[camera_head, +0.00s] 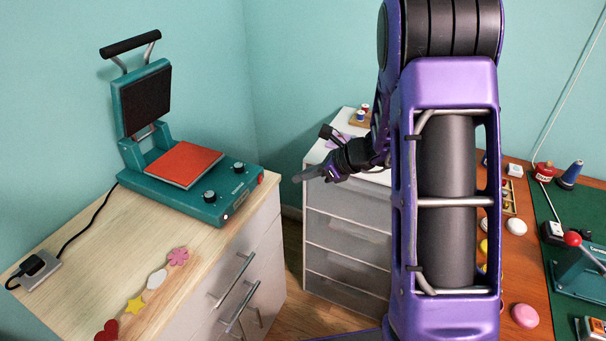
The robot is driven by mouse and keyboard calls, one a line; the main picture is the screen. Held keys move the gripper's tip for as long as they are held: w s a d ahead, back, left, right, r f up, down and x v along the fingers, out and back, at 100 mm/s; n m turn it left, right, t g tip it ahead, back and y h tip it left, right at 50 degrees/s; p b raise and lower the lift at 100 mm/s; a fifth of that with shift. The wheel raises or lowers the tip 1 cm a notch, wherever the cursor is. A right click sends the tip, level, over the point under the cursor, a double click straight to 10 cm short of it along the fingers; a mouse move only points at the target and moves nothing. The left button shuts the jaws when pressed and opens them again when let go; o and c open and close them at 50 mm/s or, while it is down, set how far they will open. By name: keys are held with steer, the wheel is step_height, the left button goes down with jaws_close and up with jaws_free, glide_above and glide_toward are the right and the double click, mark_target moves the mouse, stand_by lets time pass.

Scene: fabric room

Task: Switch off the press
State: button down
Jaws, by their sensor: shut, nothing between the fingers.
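The press (205,187) is a teal heat press on the wooden cabinet at the left. Its upper plate (145,98) is raised, and a red pad (185,163) lies on its base. Two black knobs show on the base, one (209,197) nearer the front and one (239,167) farther right. A red button (261,178) is at the right end of its front face, and a small white light (226,217) is at the left end. My gripper (298,178) is shut and empty, to the right of the press and apart from it, pointing left.
A black cord runs from the press to a plug in a socket block (36,271). Felt shapes, such as a pink flower (178,257), lie along the cabinet top (95,265). A white drawer unit (345,235) stands behind my gripper. A cluttered desk is at the right.

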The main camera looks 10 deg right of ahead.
mark_target(262, 178)
steer(key=w+a+f, duration=0.1)
steer(key=a, duration=0.1)
steer(key=w+a+f, duration=0.1)
steer(key=w+a, duration=0.1)
steer(key=w+a+f, duration=0.1)
steer(key=a, duration=0.1)
steer(key=shift+w+a+f+b, duration=0.2)
steer(key=shift+a+f+b, duration=0.05)
steer(key=shift+a+b, duration=0.15)
steer(key=shift+w+a, duration=0.25)
steer(key=shift+a, duration=0.05)
steer(key=shift+r, duration=0.1)
steer(key=p, duration=0.1)
steer(key=r+p, duration=0.1)
steer(key=p, duration=0.1)
steer(key=shift+w+a+g+h, duration=0.2)
steer(key=shift+a+g+h, duration=0.1)
steer(key=shift+a, duration=0.05)
steer(key=shift+f+b, duration=0.45)
steer(key=shift+r, duration=0.15)
